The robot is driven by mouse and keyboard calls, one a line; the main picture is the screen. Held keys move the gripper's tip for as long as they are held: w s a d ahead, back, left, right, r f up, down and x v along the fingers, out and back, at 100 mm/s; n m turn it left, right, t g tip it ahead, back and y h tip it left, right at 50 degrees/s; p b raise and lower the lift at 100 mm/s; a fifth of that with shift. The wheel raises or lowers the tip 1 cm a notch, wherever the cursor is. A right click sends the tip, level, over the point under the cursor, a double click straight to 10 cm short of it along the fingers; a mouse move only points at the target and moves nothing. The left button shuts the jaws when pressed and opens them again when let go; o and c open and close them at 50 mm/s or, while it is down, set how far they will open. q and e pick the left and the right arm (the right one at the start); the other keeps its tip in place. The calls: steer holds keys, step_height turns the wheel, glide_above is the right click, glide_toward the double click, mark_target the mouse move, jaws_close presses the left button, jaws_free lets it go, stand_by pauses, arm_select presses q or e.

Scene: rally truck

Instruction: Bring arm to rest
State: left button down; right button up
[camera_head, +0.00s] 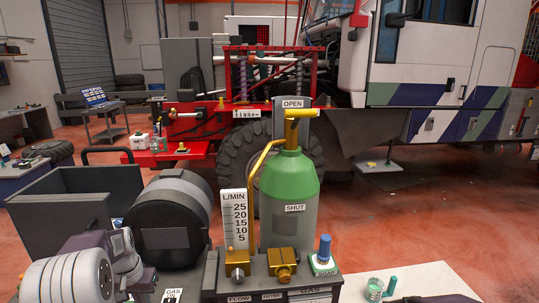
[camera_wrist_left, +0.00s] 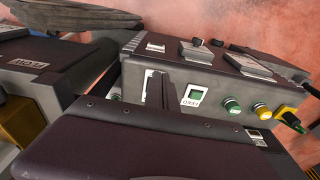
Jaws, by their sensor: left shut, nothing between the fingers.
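My left arm (camera_head: 75,277) comes in at the lower left of the head view, in front of a grey open bin and a dark spool; its gripper is not clear there. In the left wrist view my left gripper (camera_wrist_left: 163,82) is seen from behind its dark body. Its fingers are shut and empty, in front of a dark machine panel (camera_wrist_left: 215,92) with a FEED label, a green knob and yellow fittings. I cannot tell whether they touch the panel. My right gripper is not in view.
A green-topped gas bottle (camera_head: 290,180) with a yellow valve handle (camera_head: 301,115) stands in the middle, beside a flow gauge (camera_head: 235,220). The grey bin (camera_head: 75,215) and dark spool (camera_head: 172,215) are left of it. A truck (camera_head: 440,70) stands behind. Red floor lies open at right.

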arm_select(q)
steer(key=s+d+r+m+b, duration=0.1)
steer(key=s+d+m+b, duration=0.25)
steer(key=d, duration=1.05)
steer(key=s+d+f+n, duration=0.1)
steer(key=s+d+f, duration=0.1)
steer(key=s, duration=0.5)
steer(key=s+d+f+n, duration=0.2)
steer(key=s+f, duration=0.2)
steer(key=s, duration=0.3)
steer(key=shift+s+f, duration=0.2)
